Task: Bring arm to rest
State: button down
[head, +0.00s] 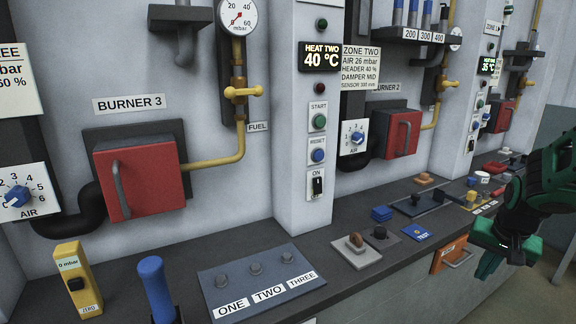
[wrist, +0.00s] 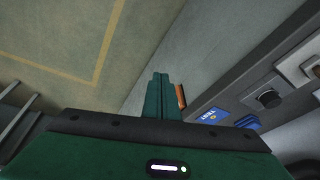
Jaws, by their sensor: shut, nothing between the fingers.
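My green arm (head: 548,180) reaches in from the right edge in the head view. My gripper (head: 487,268) hangs low in front of the counter's front face, close to the orange drawer front. In the wrist view my gripper (wrist: 158,82) shows its green fingers together, with nothing between them. It points out over the floor beside the counter edge. An orange part (wrist: 181,97) shows just right of the fingers; I cannot tell the gap between them.
The dark counter (head: 400,245) runs along the wall with a blue TEST block (head: 416,232), a blue ONE-TWO-THREE panel (head: 240,278), a yellow meter (head: 77,280) and a blue handle (head: 155,288). Red burner boxes (head: 140,178) are on the wall. Floor (wrist: 60,40) lies clear beside the counter.

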jog(key=s+a+r+n+g+y, duration=0.1)
jog(key=s+a, duration=0.4)
jog(key=s, duration=0.5)
jog(key=s+a+r+n+g, duration=0.1)
jog(key=s+a, duration=0.4)
jog(key=s, duration=0.5)
jog(key=shift+s+r+g+y, duration=0.4)
jog(key=shift+r+g, duration=0.2)
jog(key=shift+r, duration=0.25)
